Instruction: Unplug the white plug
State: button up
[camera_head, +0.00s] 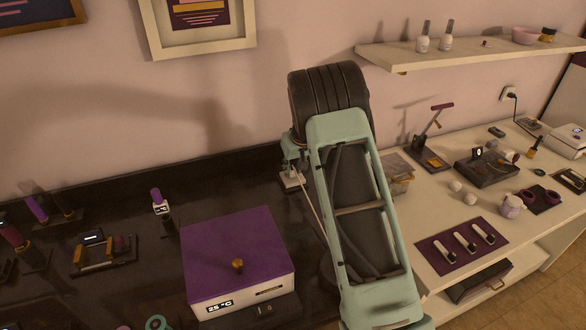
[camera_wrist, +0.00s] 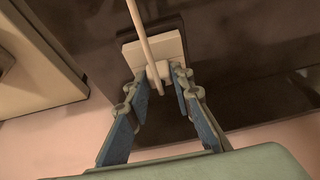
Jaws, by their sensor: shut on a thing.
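The white plug (camera_wrist: 158,70) shows in the wrist view against a pale square socket plate (camera_wrist: 132,54). Its white cord (camera_wrist: 137,24) runs up out of that picture. My gripper (camera_wrist: 159,77) has its blue-padded fingers on both sides of the plug and is shut on it. The plug itself is hard to make out there. I cannot tell how deep it sits in the socket.
A purple-topped box (camera_head: 238,240) stands on the dark counter (camera_head: 130,290), left of my arm. Small tools stand further left. A pale table (camera_head: 475,205) at the right holds bottles, a mug and a black device. A shelf (camera_head: 470,52) hangs above it.

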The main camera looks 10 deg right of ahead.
aim_at(293, 170)
grip_shut()
jog(key=shift+o, duration=0.8)
grip_release()
grip_shut()
jog(key=shift+r, duration=0.75)
jog(key=shift+r+p, duration=0.6)
jog(key=shift+r, duration=0.7)
jog(key=shift+r, duration=0.15)
